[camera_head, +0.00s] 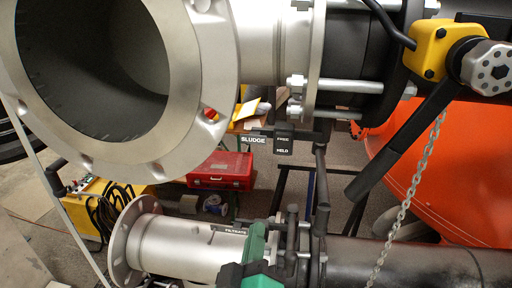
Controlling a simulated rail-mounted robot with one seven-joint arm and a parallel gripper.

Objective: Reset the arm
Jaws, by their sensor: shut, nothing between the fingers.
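I do not see my arm or my gripper in the head view. A large grey flanged pipe (215,75) with a wide open end fills the upper left. A lower flanged pipe (175,245), labelled FILTRATE, runs along the bottom. A dark green fitting (258,258) sits on it at the bottom middle, partly cut off by the frame edge.
A yellow valve (430,48) with a long black lever (405,145) hangs at the upper right, near a chain (410,180). A SLUDGE label (254,140) hangs below the large pipe. A red toolbox (220,170) and yellow machine (95,208) stand behind; an orange surface (445,170) is at right.

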